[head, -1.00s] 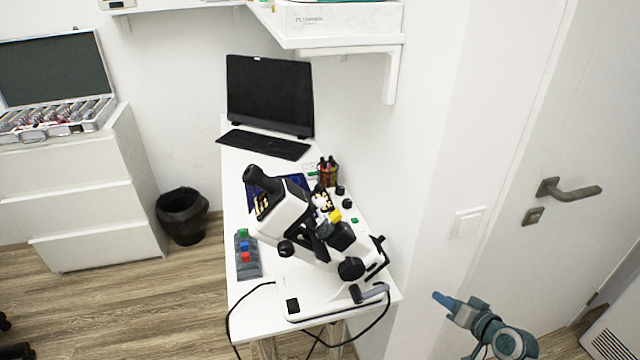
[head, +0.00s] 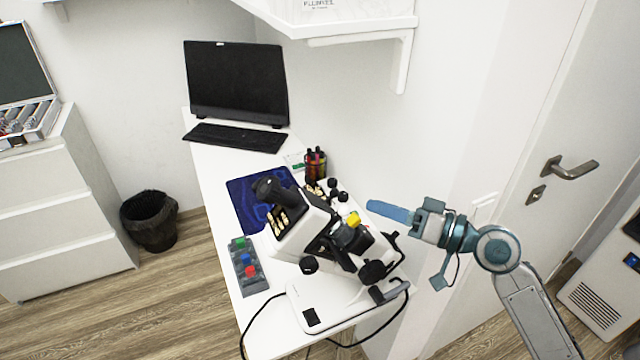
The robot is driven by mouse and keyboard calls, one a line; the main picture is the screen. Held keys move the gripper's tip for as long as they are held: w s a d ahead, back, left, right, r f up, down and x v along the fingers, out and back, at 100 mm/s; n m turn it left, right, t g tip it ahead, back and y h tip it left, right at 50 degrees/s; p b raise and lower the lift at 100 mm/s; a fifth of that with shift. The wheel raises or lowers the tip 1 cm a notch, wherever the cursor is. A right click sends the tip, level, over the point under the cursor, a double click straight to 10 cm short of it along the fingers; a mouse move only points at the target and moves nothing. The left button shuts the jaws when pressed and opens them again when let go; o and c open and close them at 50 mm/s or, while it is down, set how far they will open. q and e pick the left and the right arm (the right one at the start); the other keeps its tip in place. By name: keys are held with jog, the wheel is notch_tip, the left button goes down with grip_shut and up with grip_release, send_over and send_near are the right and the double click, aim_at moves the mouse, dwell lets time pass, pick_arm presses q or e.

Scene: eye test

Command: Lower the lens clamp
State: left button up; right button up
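A white and black lensmeter (head: 300,235) stands tilted on a white base on the narrow table, with an eyepiece at its upper left and black knobs on its sides. A yellow part (head: 353,219) shows near its middle right. I cannot tell for certain which small part is the lens clamp. My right gripper (head: 370,206) is in the air to the right of the lensmeter, pointing left toward it and apart from it. Its blue fingers overlap from this side, so their opening is hidden. I see nothing held in it. My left gripper is not in view.
The white table (head: 210,165) also bears a monitor (head: 236,84), a keyboard (head: 235,137), a pen holder (head: 315,163) and a grey tray (head: 249,284) with coloured blocks. A shelf (head: 345,27) juts from the wall above. A black bin (head: 150,222) stands on the floor at left.

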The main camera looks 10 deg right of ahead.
aim_at(336, 189)
jog(key=p+x, duration=0.3)
jog(key=x, duration=0.5)
jog(key=shift+w+a+r+p, duration=0.1)
jog(key=shift+w+r+p, duration=0.05)
jog(key=shift+p, duration=0.15)
jog(key=shift+w+a, duration=0.35)
jog(key=shift+a, duration=0.15)
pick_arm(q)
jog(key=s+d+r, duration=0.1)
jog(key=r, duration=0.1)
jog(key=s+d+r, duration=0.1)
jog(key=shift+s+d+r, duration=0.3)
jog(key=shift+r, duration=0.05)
pick_arm(e)
jog(key=shift+w+a, duration=0.1)
jog(key=shift+a, duration=0.05)
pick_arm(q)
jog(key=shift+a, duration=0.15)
pick_arm(e)
jog(key=shift+f, duration=0.2)
grip_shut()
